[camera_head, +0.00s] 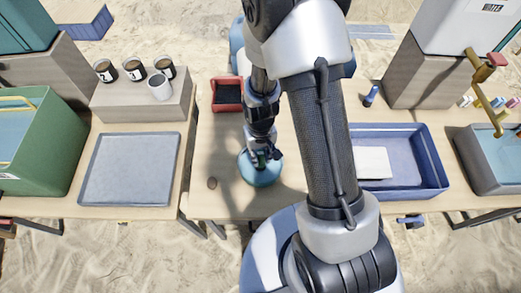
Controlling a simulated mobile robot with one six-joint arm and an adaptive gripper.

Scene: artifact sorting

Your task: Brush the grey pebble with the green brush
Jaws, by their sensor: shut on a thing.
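My gripper (263,157) points down over a round teal dish (257,178) on the middle table. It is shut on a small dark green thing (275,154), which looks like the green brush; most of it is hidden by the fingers. I cannot tell whether its lower end touches the dish. A small brownish-grey pebble-like thing (212,183) lies on the bare table to the left of the dish. I cannot tell whether it is the grey pebble, or whether something lies in the dish under my gripper.
A red open box (228,107) stands behind my gripper. At left are a grey tray (128,172), several cups on a block (125,106) and a green crate (52,160).

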